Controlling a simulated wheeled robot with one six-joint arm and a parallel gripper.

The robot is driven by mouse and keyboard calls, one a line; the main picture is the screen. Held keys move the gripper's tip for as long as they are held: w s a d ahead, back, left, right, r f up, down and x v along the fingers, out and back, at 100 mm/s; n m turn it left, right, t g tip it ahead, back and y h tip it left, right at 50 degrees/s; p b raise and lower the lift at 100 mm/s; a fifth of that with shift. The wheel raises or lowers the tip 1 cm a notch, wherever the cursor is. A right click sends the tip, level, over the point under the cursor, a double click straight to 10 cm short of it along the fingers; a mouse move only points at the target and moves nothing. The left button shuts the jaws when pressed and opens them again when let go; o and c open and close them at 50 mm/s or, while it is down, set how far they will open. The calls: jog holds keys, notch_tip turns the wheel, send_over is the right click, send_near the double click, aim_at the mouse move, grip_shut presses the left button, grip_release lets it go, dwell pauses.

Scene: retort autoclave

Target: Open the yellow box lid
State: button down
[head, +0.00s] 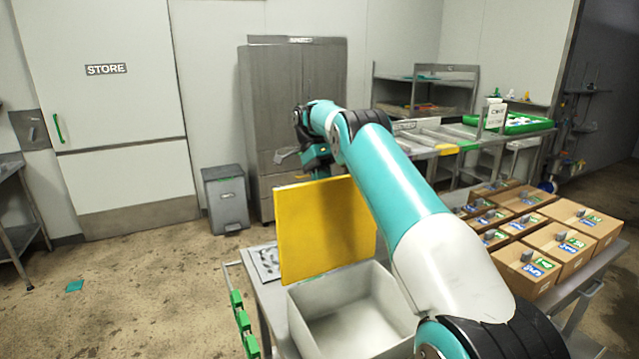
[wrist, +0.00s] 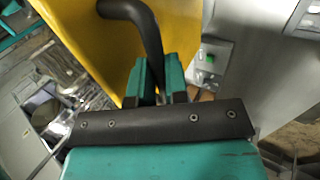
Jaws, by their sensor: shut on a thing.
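The yellow lid (head: 322,228) stands raised, close to upright, along the far side of an open pale box (head: 300,318) in the head view. The part of the box's inside that shows looks empty. In the wrist view the yellow lid (wrist: 80,30) fills the upper left, with a black curved handle (wrist: 146,28) on it. My gripper (wrist: 160,80) is shut on the handle, its two teal fingers on either side of it. In the head view my arm reaches over the box, and the fingertips are hidden behind the lid.
Several cardboard cartons (head: 560,243) stand on the table right of my arm. A metal plate (head: 265,262) lies left of the lid. A steel cabinet (head: 292,100) and a grey bin (head: 226,200) stand behind. The floor at left is mostly clear.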

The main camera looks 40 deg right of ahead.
jog(key=shift+w+d+f, duration=0.1)
jog(key=shift+d, duration=0.05)
dwell(0.3)
jog(key=c, duration=1.1)
grip_release()
jog(key=shift+d, duration=0.1)
